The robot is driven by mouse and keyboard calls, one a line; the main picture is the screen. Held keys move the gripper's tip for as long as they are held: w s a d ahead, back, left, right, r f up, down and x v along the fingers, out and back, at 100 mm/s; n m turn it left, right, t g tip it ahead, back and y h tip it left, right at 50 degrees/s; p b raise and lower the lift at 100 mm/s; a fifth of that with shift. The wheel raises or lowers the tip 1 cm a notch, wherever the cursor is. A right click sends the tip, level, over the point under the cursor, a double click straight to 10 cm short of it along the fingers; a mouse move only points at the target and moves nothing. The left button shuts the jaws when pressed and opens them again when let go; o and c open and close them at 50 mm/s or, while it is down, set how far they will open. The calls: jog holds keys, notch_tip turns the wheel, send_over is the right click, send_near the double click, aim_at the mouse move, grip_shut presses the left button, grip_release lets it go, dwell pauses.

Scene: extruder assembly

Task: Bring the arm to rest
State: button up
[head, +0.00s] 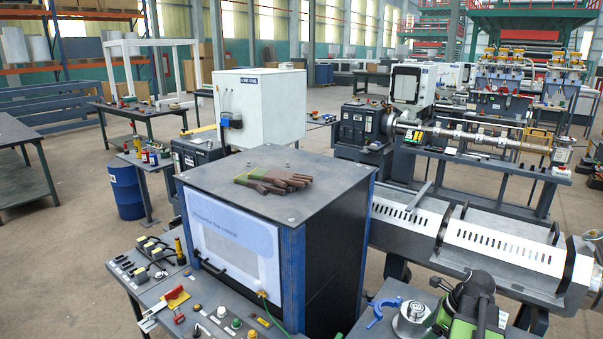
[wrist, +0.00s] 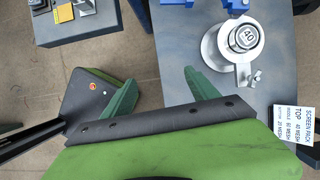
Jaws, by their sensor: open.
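My gripper (wrist: 160,88) shows in the wrist view with its two green fingers spread apart and nothing between them. It is over the left edge of a dark grey bench (wrist: 185,40), with brown floor beside it. In the head view my green and black arm (head: 470,312) is at the lower right, and its fingertips cannot be made out there. A round metal piece marked 40 (wrist: 243,38) sits on the bench to the right of the fingers, apart from them. It also shows in the head view (head: 412,312), left of my arm.
A blue bracket-like piece (head: 383,312) lies near the metal piece. A screen pack label (wrist: 296,135) is at the bench's right. A blue-framed cabinet (head: 335,250) with gloves (head: 272,180) on top stands left of my arm. A slotted machine cover (head: 500,248) is behind it.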

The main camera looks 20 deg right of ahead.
jog(key=w+a+n+g, duration=0.1)
jog(key=w+a+n, duration=0.35)
jog(key=a, duration=0.75)
jog(key=w+a+n+g, duration=0.1)
jog(key=w+a+n, duration=0.2)
jog(key=w+a, duration=0.55)
jog(key=s+a+n+g+h+p, duration=0.1)
jog(key=s+a+n, duration=0.3)
jog(key=a+n, duration=1.4)
jog(key=n+h, duration=0.1)
jog(key=n, duration=0.1)
jog(key=shift+f+n+h, duration=0.2)
jog(key=shift+n+h, duration=0.15)
jog(key=shift+h, duration=0.05)
